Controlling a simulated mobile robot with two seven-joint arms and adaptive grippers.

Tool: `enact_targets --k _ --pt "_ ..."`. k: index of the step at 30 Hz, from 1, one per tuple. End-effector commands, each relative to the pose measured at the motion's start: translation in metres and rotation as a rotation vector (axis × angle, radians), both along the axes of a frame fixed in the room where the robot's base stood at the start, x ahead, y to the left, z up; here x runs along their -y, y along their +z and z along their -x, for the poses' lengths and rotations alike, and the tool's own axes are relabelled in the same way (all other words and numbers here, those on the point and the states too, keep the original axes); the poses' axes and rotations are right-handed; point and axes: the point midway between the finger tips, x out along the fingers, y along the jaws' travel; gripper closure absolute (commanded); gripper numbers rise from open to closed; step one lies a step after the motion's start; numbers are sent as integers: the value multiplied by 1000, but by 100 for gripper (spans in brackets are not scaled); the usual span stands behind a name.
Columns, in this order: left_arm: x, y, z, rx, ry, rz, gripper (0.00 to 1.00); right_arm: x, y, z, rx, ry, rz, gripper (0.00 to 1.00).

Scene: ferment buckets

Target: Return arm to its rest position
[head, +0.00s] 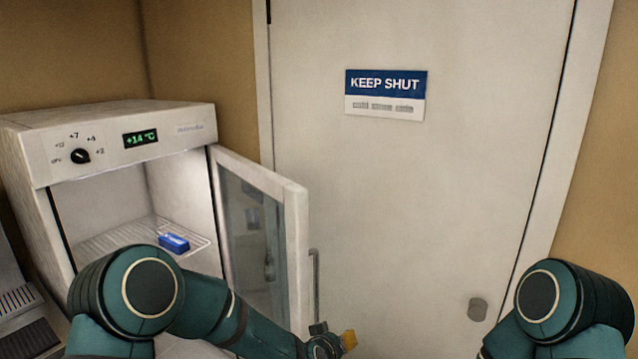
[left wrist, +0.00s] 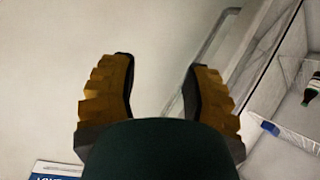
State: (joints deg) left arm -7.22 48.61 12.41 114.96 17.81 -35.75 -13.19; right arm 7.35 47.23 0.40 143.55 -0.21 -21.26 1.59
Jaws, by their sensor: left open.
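My left arm comes in from the lower left in the head view and reaches toward the fridge's open door. My left gripper (head: 346,341) is at the bottom of the picture, near the lower end of the door handle (head: 316,290); only part of it shows. In the left wrist view the two yellow fingers of the left gripper (left wrist: 157,88) are spread apart with nothing between them. The handle (left wrist: 214,38) shows beyond the right finger there. My right arm shows at the lower right of the head view, with its gripper out of view.
The small fridge (head: 30,150) reads +14 °C. Its glass door (head: 297,230) stands open. A blue box (head: 174,242) lies on its wire shelf (head: 110,240). A dark bottle (left wrist: 313,88) shows at the left wrist view's right edge. A white door (head: 420,200) bears a KEEP SHUT sign (head: 386,94).

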Motion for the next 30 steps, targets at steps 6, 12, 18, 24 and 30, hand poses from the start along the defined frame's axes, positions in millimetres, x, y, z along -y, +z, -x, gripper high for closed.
enact_targets --k 6,12,18,24,30 --pt "-59 -104 73 -245 -27 -45 52 -2 -27 0 -3 7 -1 53" --pt "-110 -178 169 -513 -43 -59 52 -4 -49 0 -6 12 -1 53" --pt "-136 -210 239 -695 -49 -52 52 -5 -61 0 -8 15 -2 53" --pt "-142 -214 259 -747 -47 -48 52 -6 -63 0 -8 17 -2 53" --pt "-142 -214 258 -746 -48 -48 52 -6 -62 0 -8 17 -2 53"
